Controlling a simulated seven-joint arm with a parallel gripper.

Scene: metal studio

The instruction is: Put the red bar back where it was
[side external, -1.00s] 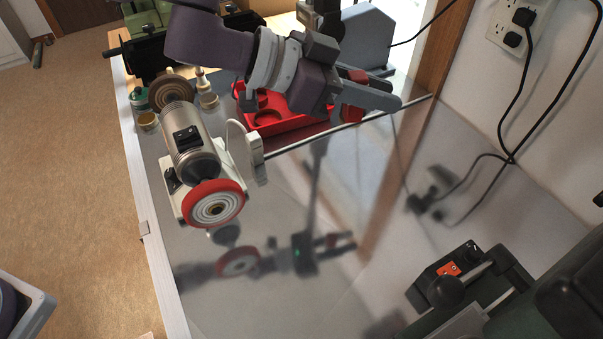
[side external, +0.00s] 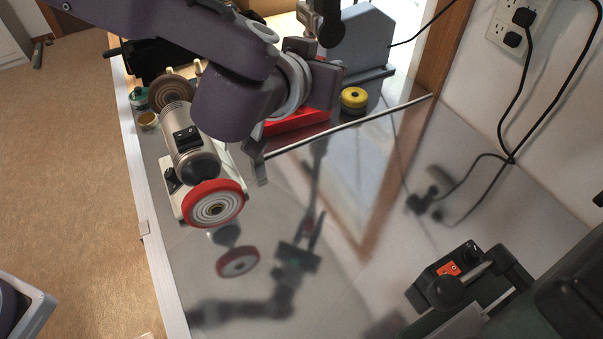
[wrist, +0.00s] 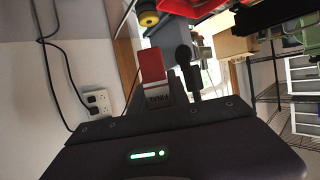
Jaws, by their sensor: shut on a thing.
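The red bar (wrist: 152,65) stands up between the fingers of my gripper (wrist: 153,72) in the wrist view. My gripper is shut on it. In the side view my wrist hides the fingers and the bar, but a blurred reflection of the gripper with a bit of red shows on the shiny table. The red tray (side external: 297,121) lies behind and partly under my wrist in the side view, mostly covered. Its edge also shows at the top of the wrist view (wrist: 192,8).
A bench grinder (side external: 185,140) with a red-rimmed wheel (side external: 214,203) stands close at the left. A yellow round object (side external: 354,97) sits right of the tray, before a grey housing (side external: 367,35). The shiny table (side external: 350,270) in front is largely clear.

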